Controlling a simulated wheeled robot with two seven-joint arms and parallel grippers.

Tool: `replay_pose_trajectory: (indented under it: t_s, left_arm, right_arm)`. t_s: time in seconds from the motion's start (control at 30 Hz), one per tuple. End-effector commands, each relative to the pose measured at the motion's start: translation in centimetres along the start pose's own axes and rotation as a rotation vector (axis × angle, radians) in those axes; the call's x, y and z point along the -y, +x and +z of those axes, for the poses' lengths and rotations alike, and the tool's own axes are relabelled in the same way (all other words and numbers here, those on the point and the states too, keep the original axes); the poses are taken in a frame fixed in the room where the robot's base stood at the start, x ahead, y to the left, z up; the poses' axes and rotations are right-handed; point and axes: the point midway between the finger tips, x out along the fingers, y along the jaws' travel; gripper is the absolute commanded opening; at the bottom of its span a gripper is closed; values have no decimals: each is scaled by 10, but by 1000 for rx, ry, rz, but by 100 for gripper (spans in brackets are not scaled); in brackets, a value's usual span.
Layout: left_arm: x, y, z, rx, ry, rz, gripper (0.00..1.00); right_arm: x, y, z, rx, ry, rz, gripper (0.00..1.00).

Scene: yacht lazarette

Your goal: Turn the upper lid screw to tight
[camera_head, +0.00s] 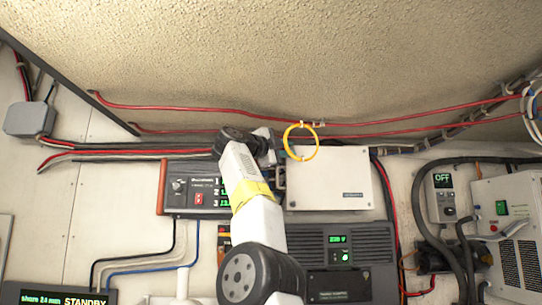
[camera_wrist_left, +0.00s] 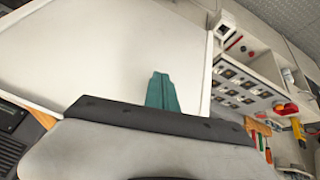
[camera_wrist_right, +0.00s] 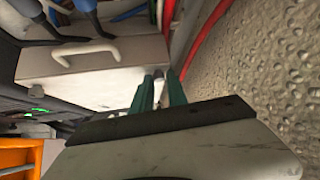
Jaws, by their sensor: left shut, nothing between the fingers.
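The white lidded box (camera_head: 328,178) is on the wall in the middle of the head view, and its pale face with a handle shows in the right wrist view (camera_wrist_right: 85,65). My right gripper (camera_head: 275,150) is at the box's upper left edge. In the right wrist view its two teal fingers (camera_wrist_right: 160,88) stand apart, with a small pale piece around their tips; I cannot tell if they touch it. The upper lid screw cannot be made out and may be hidden by the gripper. My left gripper (camera_wrist_left: 162,90) is shut and empty, out of the head view.
A yellow ring (camera_head: 301,141) hangs by the box's top edge. Red cables (camera_head: 230,110) run above along the rough wall. A black panel with displays (camera_head: 190,187) is left of the box, another device (camera_head: 340,265) below. A hose (camera_head: 420,200) and white unit (camera_head: 510,230) are at right.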

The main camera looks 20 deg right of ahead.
Motion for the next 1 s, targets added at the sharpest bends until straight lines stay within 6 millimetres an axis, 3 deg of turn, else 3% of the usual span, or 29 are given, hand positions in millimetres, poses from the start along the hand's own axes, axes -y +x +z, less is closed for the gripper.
replay_pose_trajectory:
  t_s: [0.1,0.57,0.87,1.0]
  left_arm:
    - [0,0,0,0,0,0,0]
    - [0,0,0,0,0,0,0]
    - [0,0,0,0,0,0,0]
    - [0,0,0,0,0,0,0]
  right_arm:
    - [0,0,-1,-1,1,1,38]
    - [0,-4,0,2,-2,4,38]
    - [-1,-25,0,0,-3,4,38]
    - [0,-49,0,3,-2,1,38]
